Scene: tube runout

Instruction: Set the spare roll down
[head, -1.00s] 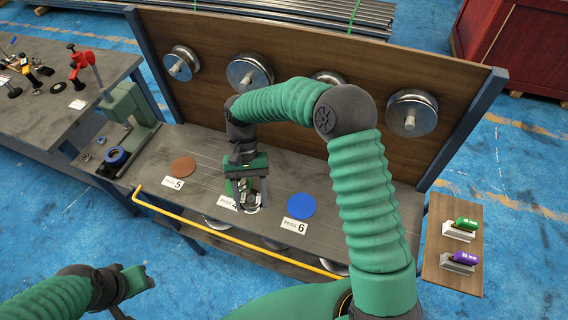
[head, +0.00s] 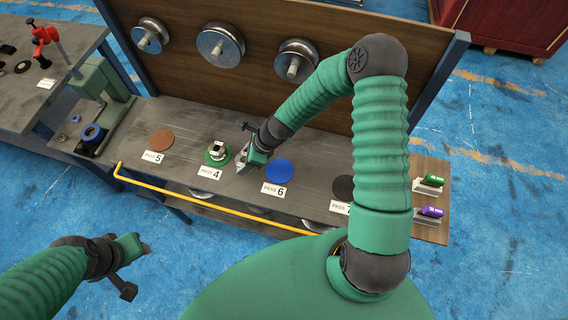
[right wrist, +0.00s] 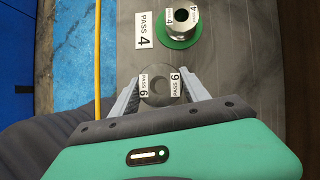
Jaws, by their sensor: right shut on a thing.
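My right gripper (head: 242,166) is over the bench between the green and blue discs. In the right wrist view its fingers (right wrist: 161,92) are shut on a grey roll (right wrist: 160,84) with two "PASS 6" labels. Its underside is hidden, so I cannot tell whether it touches the bench. Another metal roll (head: 215,153) stands upright on the green disc (right wrist: 192,41) behind the "PASS 4" card (head: 209,172), apart from my gripper. The blue disc (head: 279,171) behind the "PASS 6" card (head: 276,190) is bare. My left gripper (head: 140,248) is off the bench at lower left; its jaw opening is unclear.
A brown disc (head: 161,140) and a black disc (head: 343,188) lie on the bench. A yellow rail (head: 215,209) runs along the front edge. Large metal wheels (head: 221,46) hang on the back panel. A side shelf holds green (head: 432,180) and purple (head: 431,211) cylinders.

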